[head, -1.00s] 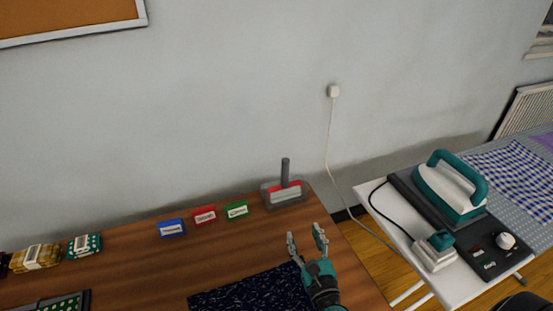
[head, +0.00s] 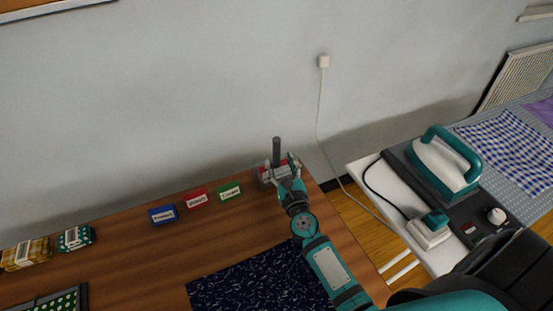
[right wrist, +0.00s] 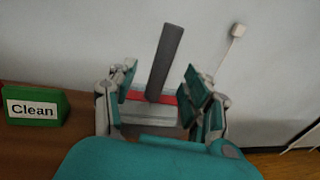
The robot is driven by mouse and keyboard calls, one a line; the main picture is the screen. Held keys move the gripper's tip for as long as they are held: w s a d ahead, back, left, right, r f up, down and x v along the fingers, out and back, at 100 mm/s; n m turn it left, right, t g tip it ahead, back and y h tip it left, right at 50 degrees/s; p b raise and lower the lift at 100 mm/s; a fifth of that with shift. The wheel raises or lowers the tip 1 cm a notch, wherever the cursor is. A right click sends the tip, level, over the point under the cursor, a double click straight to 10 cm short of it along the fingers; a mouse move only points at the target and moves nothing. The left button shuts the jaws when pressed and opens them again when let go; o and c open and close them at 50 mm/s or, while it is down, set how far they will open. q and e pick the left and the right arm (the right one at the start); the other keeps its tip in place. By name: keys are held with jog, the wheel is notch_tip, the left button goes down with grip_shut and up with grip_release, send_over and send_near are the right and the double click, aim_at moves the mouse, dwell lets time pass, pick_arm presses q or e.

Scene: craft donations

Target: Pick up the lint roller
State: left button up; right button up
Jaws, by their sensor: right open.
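The lint roller (head: 277,150) stands upright in a grey holder at the back right corner of the wooden table, its dark handle pointing up. In the right wrist view its handle (right wrist: 165,62) rises between the open fingers of my right gripper (right wrist: 160,88), with a red and grey part below. In the head view my right gripper (head: 283,165) is at the roller, in front of it and hiding much of its base. The fingers are apart on either side of the handle; I cannot tell whether they touch it. My left gripper is not in view.
Blue (head: 162,214), red (head: 197,199) and green (head: 230,191) label blocks stand left of the roller; the green one also shows in the wrist view (right wrist: 34,106). A dark speckled cloth (head: 250,283) lies in front. An iron (head: 443,162) stands on the ironing board at right. The wall is close behind.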

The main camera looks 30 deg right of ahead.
aim_at(278, 156)
jog(key=x, duration=0.5)
jog(key=shift+w+d+f, duration=0.2)
jog(key=shift+w+f, duration=0.05)
jog(key=shift+f, duration=0.05)
grip_shut()
dwell(0.6)
